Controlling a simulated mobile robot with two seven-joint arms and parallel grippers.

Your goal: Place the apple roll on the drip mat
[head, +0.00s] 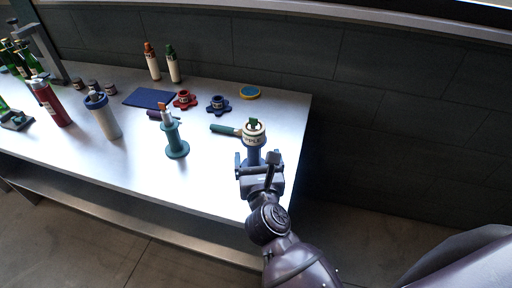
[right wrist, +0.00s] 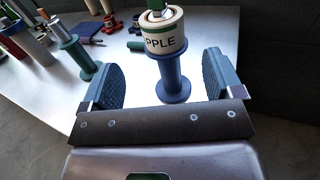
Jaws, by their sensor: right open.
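The apple roll (head: 254,135) is a cream band with dark lettering and green on top, at the right end of the table. In the right wrist view its label reads "APPLE" on the roll (right wrist: 163,38), which sits atop a blue spool-shaped stand (right wrist: 173,78). My right gripper (head: 257,163) is open on the near side of the stand. In the right wrist view its two fingers (right wrist: 162,82) are spread wide with the stand between and beyond them, apart from both. A flat dark blue mat (head: 148,98), likely the drip mat, lies bare farther back left. My left gripper is not in view.
A teal stand (head: 175,143) stands left of the roll, and a green-handled tool (head: 225,129) lies beside the roll. Red (head: 183,100) and blue (head: 218,104) knobbed pieces sit between roll and mat. Bottles crowd the left; the table's front middle is clear.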

